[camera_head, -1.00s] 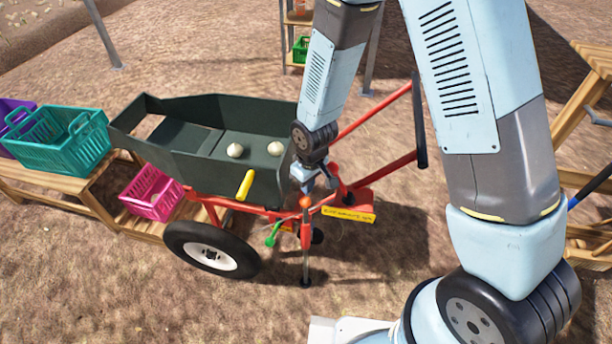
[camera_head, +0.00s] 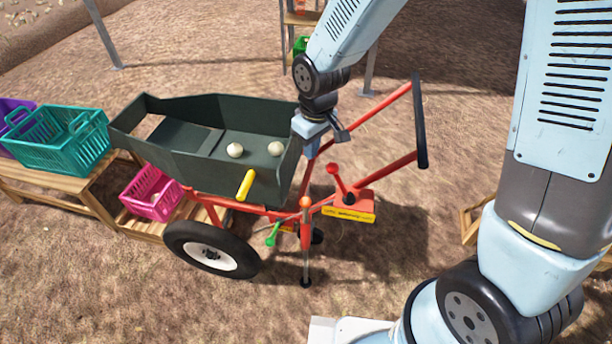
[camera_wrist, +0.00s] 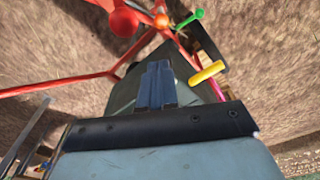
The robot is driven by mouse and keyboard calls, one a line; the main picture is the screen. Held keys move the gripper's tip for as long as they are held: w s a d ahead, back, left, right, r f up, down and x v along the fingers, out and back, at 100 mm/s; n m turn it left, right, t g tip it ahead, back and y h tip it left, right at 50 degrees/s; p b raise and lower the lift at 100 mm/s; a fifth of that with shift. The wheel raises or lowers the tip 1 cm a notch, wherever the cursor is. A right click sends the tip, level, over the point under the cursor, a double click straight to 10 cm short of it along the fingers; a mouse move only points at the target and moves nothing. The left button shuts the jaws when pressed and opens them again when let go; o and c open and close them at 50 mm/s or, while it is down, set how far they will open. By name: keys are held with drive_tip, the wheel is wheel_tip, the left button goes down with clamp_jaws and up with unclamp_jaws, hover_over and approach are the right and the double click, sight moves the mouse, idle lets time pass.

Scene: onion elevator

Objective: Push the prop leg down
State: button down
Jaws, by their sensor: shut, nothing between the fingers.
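The prop leg (camera_head: 306,262) is a thin grey upright rod under the red frame, with an orange knob (camera_head: 305,202) at its top. Its dark foot looks to be at the ground. The orange knob also shows at the top of the wrist view (camera_wrist: 162,21). My gripper (camera_head: 312,136) is above and behind the knob, beside the right end of the dark green hopper, apart from the leg. In the wrist view my gripper's fingers (camera_wrist: 157,84) are together and empty, with the hopper behind them.
The hopper (camera_head: 180,162) holds two onions. A yellow handle (camera_head: 246,184), green-tipped lever (camera_head: 272,239), red-knobbed lever (camera_head: 336,175) and wheel (camera_head: 212,249) are near the leg. A black-gripped red handle frame (camera_head: 419,125) is to the right. Crates stand at left. The front ground is open.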

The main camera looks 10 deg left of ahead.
drive_tip(key=w+d+r+m+t, duration=0.1)
drive_tip(key=d+r+m, duration=0.3)
drive_tip(key=d+r, duration=0.9)
drive_tip(key=shift+w+d+r+t, duration=0.2)
drive_tip(key=shift+w+r+t, duration=0.05)
drive_tip(key=shift+w+t, duration=0.15)
drive_tip(key=s+d+r+m+t, duration=0.1)
drive_tip(key=s+d+r+m, duration=0.2)
drive_tip(key=s+d+r, duration=0.3)
drive_tip(key=s+d+r+m+t+h, duration=0.1)
drive_tip(key=s+d+r+m+t, duration=0.1)
drive_tip(key=s+d+r, duration=0.4)
drive_tip(key=d+r+m, duration=0.1)
drive_tip(key=d, duration=0.4)
drive_tip(key=shift+s+m, duration=0.4)
idle(0.4)
